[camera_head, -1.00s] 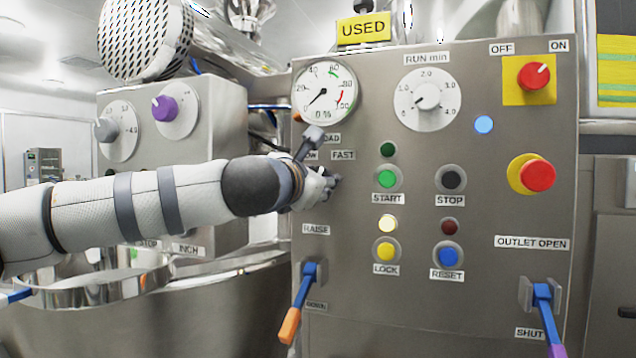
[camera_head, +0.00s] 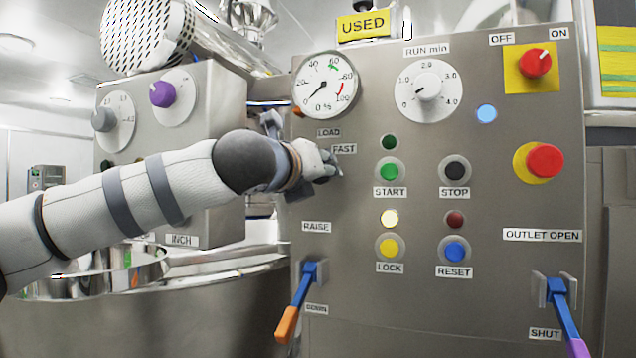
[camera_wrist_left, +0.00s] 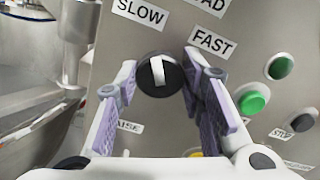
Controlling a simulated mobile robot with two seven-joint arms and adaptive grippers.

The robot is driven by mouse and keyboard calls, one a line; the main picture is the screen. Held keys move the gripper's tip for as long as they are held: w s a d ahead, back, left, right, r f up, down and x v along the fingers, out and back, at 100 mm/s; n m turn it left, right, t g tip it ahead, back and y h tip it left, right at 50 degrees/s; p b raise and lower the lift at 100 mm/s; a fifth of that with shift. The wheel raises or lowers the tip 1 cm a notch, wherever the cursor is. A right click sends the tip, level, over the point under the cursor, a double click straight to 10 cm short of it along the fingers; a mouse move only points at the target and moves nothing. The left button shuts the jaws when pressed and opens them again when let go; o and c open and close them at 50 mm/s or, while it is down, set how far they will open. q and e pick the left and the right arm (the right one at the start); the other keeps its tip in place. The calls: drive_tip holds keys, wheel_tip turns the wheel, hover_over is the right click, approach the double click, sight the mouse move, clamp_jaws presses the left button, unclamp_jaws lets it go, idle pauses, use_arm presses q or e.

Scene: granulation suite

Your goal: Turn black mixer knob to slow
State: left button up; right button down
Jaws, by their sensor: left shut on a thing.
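The black mixer knob (camera_wrist_left: 172,79) sits on the steel panel in the left wrist view, with a white pointer bar across its face. The bar stands nearly upright in that view, its upper end between the SLOW label (camera_wrist_left: 140,13) at upper left and the FAST label (camera_wrist_left: 213,41) at upper right. My left gripper (camera_wrist_left: 158,84) has its purple-padded fingers on either side of the knob and is shut on it. In the head view my left gripper (camera_head: 330,165) is at the panel below the FAST label (camera_head: 343,149); the hand hides the knob and the SLOW label. My right gripper is not in view.
Close by are the percent gauge (camera_head: 325,85), the green START button (camera_head: 390,170), the black STOP button (camera_head: 455,169) and the blue RAISE lever (camera_head: 303,290) with an orange tip. A second control box (camera_head: 207,105) stands behind my left arm.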

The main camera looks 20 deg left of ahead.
use_arm(q)
drive_tip(key=shift+n+b, duration=0.75)
drive_tip(key=shift+n, duration=0.55)
drive_tip(key=o, duration=1.1)
drive_tip(key=shift+o, duration=0.2)
drive_tip(key=s, duration=1.2)
drive_tip(key=shift+a, duration=0.2)
